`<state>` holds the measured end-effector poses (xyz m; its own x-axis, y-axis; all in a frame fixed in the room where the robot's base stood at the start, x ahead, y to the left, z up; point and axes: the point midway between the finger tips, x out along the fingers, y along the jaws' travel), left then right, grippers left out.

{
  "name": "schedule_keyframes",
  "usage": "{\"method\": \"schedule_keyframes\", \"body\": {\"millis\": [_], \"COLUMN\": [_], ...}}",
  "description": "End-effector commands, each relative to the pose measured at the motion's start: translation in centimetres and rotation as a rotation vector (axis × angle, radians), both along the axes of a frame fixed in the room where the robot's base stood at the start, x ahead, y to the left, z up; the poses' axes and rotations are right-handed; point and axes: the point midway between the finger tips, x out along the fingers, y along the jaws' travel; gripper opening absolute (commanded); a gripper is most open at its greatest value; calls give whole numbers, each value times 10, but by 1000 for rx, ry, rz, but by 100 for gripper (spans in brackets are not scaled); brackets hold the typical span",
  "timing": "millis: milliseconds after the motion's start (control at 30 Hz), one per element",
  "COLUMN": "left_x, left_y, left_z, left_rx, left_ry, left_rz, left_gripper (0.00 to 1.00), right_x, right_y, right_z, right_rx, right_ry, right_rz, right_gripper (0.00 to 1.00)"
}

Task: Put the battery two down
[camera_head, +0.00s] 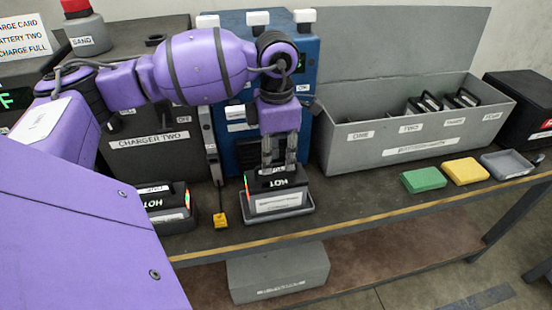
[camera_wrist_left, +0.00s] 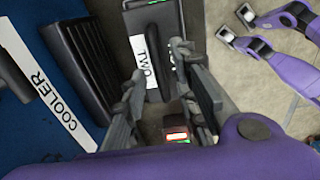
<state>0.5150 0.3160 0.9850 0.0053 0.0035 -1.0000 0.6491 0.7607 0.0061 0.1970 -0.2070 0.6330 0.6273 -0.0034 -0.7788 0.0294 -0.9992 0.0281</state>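In the left wrist view, a black block labelled TWO (camera_wrist_left: 148,65) lies between the fingertips of my left gripper (camera_wrist_left: 160,70). Whether the fingers press on it is unclear. My right gripper is not seen.
The blue cooler (camera_head: 237,140) stands close behind, with charger two (camera_head: 150,142) to its left. A grey slotted bin (camera_head: 415,135) is on the right. Green (camera_head: 423,180) and yellow (camera_head: 465,171) blocks lie before it. A yellow tag (camera_head: 220,220) hangs left of the tray.

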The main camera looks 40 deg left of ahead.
Motion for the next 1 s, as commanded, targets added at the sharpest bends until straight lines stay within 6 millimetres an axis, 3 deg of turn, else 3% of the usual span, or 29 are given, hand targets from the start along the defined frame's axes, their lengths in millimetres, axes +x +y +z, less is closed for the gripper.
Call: {"method": "schedule_keyframes", "body": {"millis": [400, 600, 767, 867, 967, 1000], "left_x": [0, 0, -1, -2, -9, -15], "left_y": [0, 0, 0, -8, -40, -62], "left_z": [85, 106, 109, 101, 70, 52], "left_rx": [0, 0, 0, -27, -145, -228], "left_ry": [-1, 1, 3, 16, 63, 93], "left_rz": [0, 0, 0, -9, -37, -48], "left_gripper": [27, 27, 27, 27, 27, 27], "right_x": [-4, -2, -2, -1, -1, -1], "right_y": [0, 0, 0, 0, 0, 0], "right_z": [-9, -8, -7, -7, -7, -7], "right_rx": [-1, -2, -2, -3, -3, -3], "right_ry": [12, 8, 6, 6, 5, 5], "right_rz": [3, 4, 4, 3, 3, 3], "right_gripper": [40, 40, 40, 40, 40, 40]}}
